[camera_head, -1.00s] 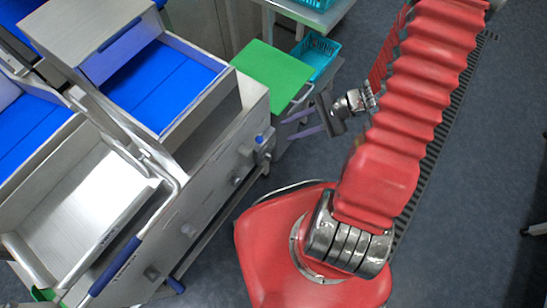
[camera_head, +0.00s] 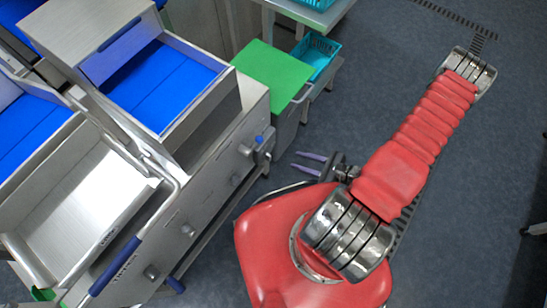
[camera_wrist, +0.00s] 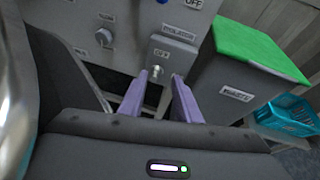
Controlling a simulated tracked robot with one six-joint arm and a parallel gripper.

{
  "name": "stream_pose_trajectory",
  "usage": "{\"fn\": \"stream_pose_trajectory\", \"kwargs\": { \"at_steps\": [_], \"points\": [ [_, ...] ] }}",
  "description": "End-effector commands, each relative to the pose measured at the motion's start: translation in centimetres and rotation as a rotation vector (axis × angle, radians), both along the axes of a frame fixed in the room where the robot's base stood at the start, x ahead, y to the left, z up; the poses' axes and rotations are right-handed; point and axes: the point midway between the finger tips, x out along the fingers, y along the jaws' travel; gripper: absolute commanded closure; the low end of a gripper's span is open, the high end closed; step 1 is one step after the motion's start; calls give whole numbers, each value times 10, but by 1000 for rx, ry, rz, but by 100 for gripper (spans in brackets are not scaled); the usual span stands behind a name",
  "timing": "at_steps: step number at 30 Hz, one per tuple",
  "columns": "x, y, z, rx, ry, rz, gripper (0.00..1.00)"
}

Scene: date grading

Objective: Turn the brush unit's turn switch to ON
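The grey machine (camera_head: 200,185) stands at the left in the head view, with several knobs along its side panel. In the wrist view, a small metal switch (camera_wrist: 157,71) sits on a grey box under a label; a marking like OFF is beside it. A round knob (camera_wrist: 104,37) is on the panel further left. I cannot tell which control is the brush unit's turn switch. My gripper (camera_head: 295,160) is right of the panel, its purple fingers pointing at it. In the wrist view my gripper (camera_wrist: 158,80) is open and empty, its fingers apart below the small switch.
A grey bin with a green top (camera_head: 270,75) stands beside the machine; its label looks like WASTE. A teal basket (camera_head: 316,55) is behind it. A blue-gripped handle (camera_head: 115,265) sticks out at the machine's front.

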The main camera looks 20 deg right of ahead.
Motion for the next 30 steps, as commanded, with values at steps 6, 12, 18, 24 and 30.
{"fn": "stream_pose_trajectory", "kwargs": {
  "at_steps": [6,12,18,24,30],
  "points": [
    [-15,7,-33,59,51,-129,70],
    [-19,8,-41,70,63,-162,70],
    [-19,8,-41,70,63,-161,70],
    [-17,9,-42,69,63,-159,70],
    [-10,15,-46,70,64,-157,70]
  ]
}}
